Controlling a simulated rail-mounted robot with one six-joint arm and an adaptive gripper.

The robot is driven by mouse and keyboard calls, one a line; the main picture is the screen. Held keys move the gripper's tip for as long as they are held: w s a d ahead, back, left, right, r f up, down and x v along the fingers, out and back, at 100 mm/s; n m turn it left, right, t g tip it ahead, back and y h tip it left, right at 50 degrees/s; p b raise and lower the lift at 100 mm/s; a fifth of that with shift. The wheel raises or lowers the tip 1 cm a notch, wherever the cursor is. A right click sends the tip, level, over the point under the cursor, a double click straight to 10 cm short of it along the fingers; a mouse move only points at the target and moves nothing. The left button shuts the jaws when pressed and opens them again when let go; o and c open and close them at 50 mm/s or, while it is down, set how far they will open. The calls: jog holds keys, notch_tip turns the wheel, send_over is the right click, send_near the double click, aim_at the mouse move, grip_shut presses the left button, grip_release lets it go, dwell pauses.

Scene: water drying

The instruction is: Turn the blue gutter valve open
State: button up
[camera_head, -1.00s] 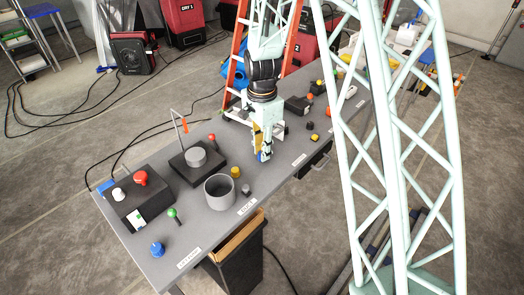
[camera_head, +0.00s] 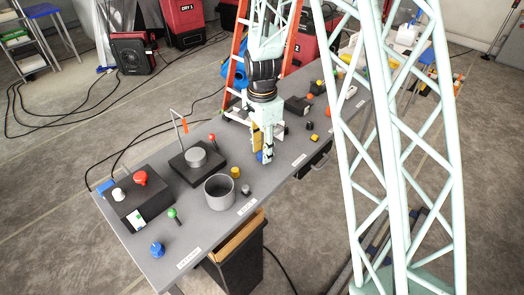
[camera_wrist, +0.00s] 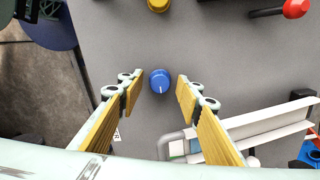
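A round blue knob (camera_wrist: 160,81) with a white pointer line sits on the grey table top, in the middle of the wrist view. The pointer line runs toward the bottom of that view. My gripper (camera_wrist: 159,87) is open, with one yellow-padded finger on each side of the knob and a visible gap on both sides. In the head view my gripper (camera_head: 266,158) points down over the table and largely hides this knob. Another blue knob (camera_head: 157,249) stands at the table's near left end. A white gutter-like channel (camera_wrist: 262,128) lies right of the fingers in the wrist view.
A red-tipped lever (camera_wrist: 294,8) shows at the wrist view's top right. The table's front edge is close by.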

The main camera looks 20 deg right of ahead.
jog(key=shift+r, duration=0.15)
notch_tip(320, 180, up, 12)
dwell(0.9)
dwell(0.5)
jog(key=s+r+n+t, duration=0.2)
jog(key=s+r+n, duration=0.5)
jog(key=s+r, duration=1.1)
jog(key=s+r+n+t, duration=0.1)
jog(key=s+r+n, duration=0.2)
jog(key=s, duration=0.7)
jog(key=s+r+n+t, duration=0.1)
jog(key=s+r+n, duration=0.2)
jog(key=s, duration=0.8)
jog(key=shift+s+d+r+n, duration=0.15)
jog(key=shift+s+r+n, duration=0.15)
jog(key=shift+n, duration=0.7)
